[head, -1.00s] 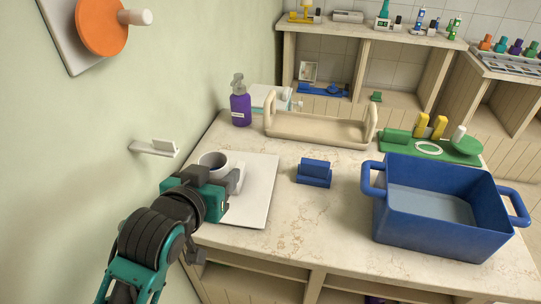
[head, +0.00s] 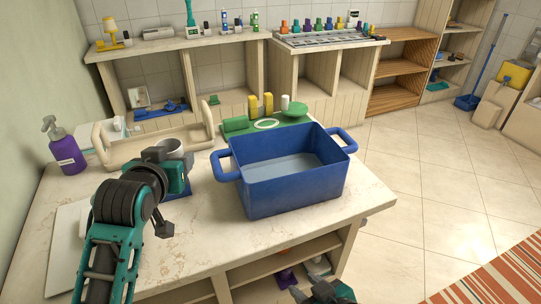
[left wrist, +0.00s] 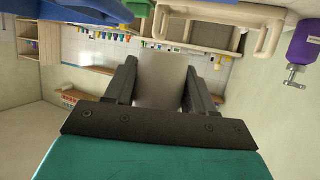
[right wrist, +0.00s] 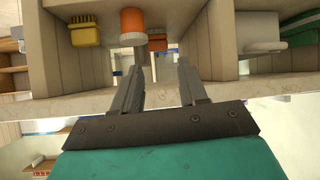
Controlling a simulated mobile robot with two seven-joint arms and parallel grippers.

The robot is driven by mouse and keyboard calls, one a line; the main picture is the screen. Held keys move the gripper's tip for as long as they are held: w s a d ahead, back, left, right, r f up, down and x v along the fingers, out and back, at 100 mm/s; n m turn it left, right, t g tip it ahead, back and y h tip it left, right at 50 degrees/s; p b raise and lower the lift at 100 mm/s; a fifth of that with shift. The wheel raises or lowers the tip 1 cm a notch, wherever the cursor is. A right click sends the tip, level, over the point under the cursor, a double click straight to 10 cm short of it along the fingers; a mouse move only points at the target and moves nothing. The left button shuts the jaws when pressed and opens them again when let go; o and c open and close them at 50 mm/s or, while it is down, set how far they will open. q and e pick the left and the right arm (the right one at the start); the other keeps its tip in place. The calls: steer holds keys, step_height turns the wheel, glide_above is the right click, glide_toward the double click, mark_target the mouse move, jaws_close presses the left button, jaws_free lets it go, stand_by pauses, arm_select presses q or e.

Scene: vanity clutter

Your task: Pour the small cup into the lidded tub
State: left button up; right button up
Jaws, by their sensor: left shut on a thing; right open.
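My right gripper (head: 322,293) is low in front of the counter. It is open and empty in the right wrist view (right wrist: 162,80).
A beige carrier (head: 150,150) stands behind the cup and a purple pump bottle (head: 66,150) at the far left. A green tray (head: 262,132) with yellow pieces lies behind the tub. The counter front (head: 200,250) is bare. A white board (head: 68,245) lies at left.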

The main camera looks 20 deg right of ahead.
arm_select(q)
steer(key=w+d+m+g+h+b, duration=0.1)
steer(key=w+d+m+h+b, duration=0.1)
steer(key=d, duration=0.9)
steer(key=w+d+m+g+h+b, duration=0.1)
steer(key=w+d+m+h+b, duration=0.1)
steer(key=d, duration=0.8)
steer(key=shift+w+d+r+m+g+h, duration=0.15)
steer(key=shift+w+d+m+g+h, duration=0.2)
steer(key=shift+w, duration=0.25)
arm_select(e)
steer(key=shift+y, duration=0.6)
steer(key=a+f, duration=0.1)
steer(key=f, duration=0.1)
steer(key=a+f, duration=0.2)
steer(key=shift+s+a+f, duration=0.15)
steer(key=shift+s+f, duration=0.05)
steer(key=shift+f, duration=0.05)
